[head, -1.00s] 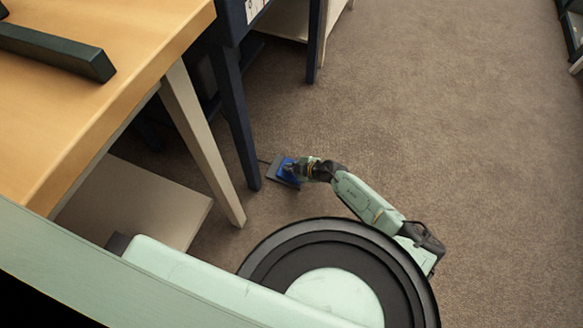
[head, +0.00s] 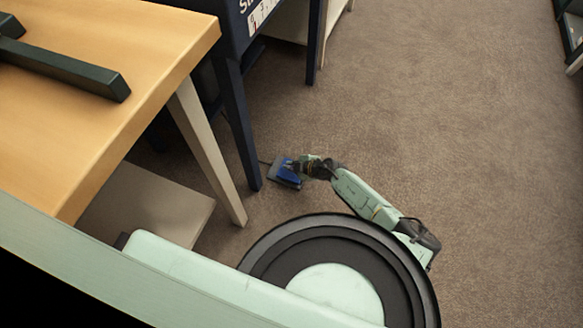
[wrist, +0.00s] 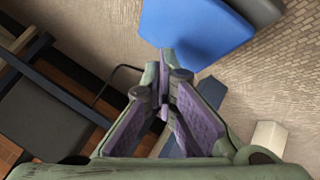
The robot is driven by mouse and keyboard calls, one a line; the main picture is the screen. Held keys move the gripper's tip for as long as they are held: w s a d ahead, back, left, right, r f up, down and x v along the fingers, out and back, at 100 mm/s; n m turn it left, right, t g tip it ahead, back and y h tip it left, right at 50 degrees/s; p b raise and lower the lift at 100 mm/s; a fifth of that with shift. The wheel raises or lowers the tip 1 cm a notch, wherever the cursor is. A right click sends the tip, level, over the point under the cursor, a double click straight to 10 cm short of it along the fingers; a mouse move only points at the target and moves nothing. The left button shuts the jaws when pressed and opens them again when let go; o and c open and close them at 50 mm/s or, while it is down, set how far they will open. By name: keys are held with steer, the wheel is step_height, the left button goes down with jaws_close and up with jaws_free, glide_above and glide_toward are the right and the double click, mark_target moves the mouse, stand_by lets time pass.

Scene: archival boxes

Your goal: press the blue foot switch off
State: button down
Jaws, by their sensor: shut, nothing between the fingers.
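The blue foot switch (head: 283,176) sits on the carpet beside the dark blue table leg, with a dark base and a cable at its left. My gripper (head: 298,167) is at its right side, low over the floor, and hides part of it in the head view. In the wrist view the blue pedal (wrist: 195,27) is at the top, just past the fingertips of my gripper (wrist: 167,70). The fingers are shut with nothing between them. I cannot tell whether the fingertips touch the pedal.
A wooden table (head: 120,90) with a pale leg (head: 208,150) and a low shelf stands at the left. The carpet (head: 440,120) to the right is open.

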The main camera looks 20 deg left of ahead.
mark_target(291, 172)
step_height(291, 172, up, 5)
steer(key=p, duration=0.5)
steer(key=shift+r+p, duration=0.15)
steer(key=shift+p, duration=0.2)
steer(key=c, duration=2.4)
jaws_free()
